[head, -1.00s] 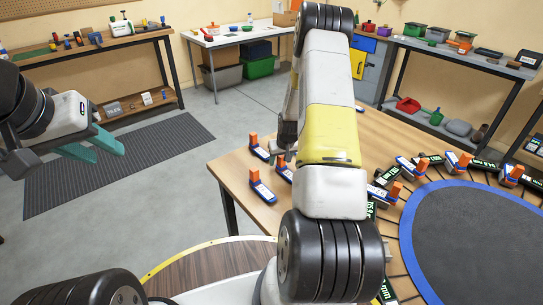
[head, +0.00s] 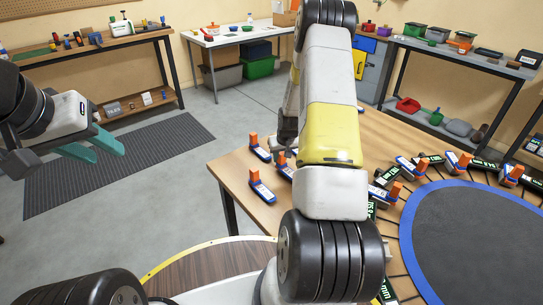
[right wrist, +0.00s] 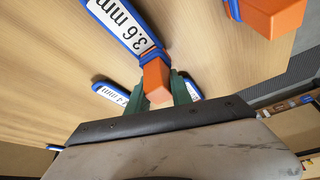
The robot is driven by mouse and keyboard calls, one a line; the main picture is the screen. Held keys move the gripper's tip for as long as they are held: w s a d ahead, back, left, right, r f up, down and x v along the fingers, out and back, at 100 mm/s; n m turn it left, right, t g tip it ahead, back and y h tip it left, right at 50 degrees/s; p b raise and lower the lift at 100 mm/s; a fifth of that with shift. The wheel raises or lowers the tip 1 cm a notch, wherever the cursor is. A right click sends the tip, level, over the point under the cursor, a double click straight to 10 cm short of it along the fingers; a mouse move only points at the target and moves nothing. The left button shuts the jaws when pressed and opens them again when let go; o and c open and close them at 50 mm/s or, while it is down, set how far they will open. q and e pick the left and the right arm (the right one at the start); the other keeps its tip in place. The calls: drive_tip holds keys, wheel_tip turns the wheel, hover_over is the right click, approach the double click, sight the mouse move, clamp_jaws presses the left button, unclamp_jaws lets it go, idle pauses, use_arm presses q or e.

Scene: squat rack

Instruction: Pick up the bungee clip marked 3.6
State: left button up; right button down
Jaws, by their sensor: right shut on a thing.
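The bungee clip marked 3.6 mm (right wrist: 122,24) is a blue strip with a white label and an orange block end (right wrist: 156,80). In the right wrist view, my right gripper (right wrist: 165,90) has its green fingers on either side of the orange end, shut on it. The strip points away from the gripper over the wooden table. In the head view, my right arm hides much of this gripper and its hold. My left gripper (head: 93,146) is open and empty over the floor at left, its teal fingers apart.
Other blue and orange clips stand near, including one at the table's front left (head: 262,188) and one behind it (head: 259,148). In the right wrist view, another orange-ended clip (right wrist: 264,16) is at upper right. A round dark mat with a blue rim (head: 412,238) lies at right.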

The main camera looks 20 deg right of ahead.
drive_tip(key=shift+r, duration=3.4)
